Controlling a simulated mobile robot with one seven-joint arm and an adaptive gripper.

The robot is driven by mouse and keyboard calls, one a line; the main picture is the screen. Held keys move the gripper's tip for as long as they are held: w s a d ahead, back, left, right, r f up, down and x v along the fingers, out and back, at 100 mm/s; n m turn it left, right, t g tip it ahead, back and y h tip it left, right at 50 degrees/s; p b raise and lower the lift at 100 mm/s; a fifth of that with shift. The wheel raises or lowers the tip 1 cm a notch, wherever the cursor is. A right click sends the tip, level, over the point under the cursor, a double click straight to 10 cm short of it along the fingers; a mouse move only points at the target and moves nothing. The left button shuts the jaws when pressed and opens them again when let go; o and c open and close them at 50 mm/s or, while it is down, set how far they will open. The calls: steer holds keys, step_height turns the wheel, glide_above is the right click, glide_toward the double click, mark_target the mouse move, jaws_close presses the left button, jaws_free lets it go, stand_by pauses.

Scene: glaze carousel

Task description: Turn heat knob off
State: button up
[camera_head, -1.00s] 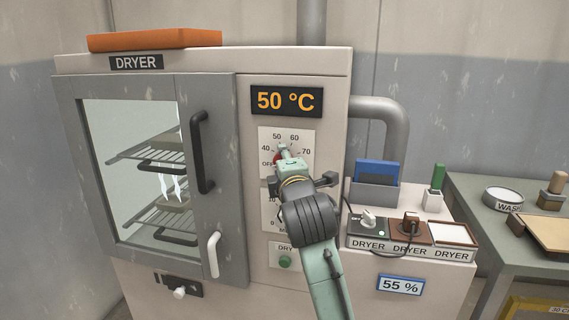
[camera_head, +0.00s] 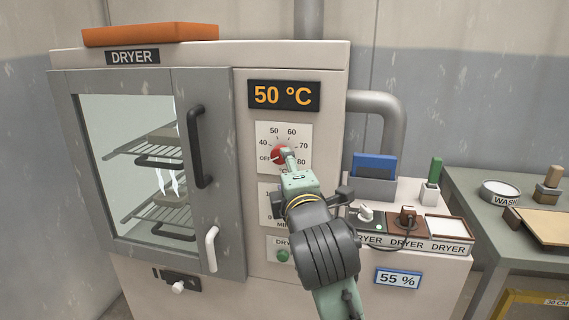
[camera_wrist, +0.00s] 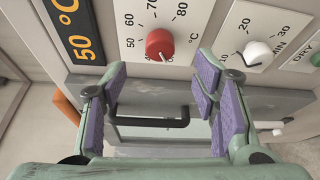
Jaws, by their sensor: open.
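The red heat knob (camera_head: 281,154) sits on a white dial plate marked OFF and 40 to 80, below the display (camera_head: 284,95) reading 50 °C. In the wrist view the knob (camera_wrist: 160,42) lies ahead of and between my fingers, apart from the purple pads. Its pointer setting cannot be made out clearly. My gripper (camera_wrist: 162,76) is open and empty, with a pad on either side.
A white minute knob (camera_wrist: 257,54) is beside the heat knob. The dryer door (camera_head: 212,190) has a black handle (camera_head: 198,146) and a white latch handle (camera_head: 211,248). A shelf with a blue-filled holder (camera_head: 374,178) and dark boxes stands right of my arm.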

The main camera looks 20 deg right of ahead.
steer(key=shift+v, duration=1.55)
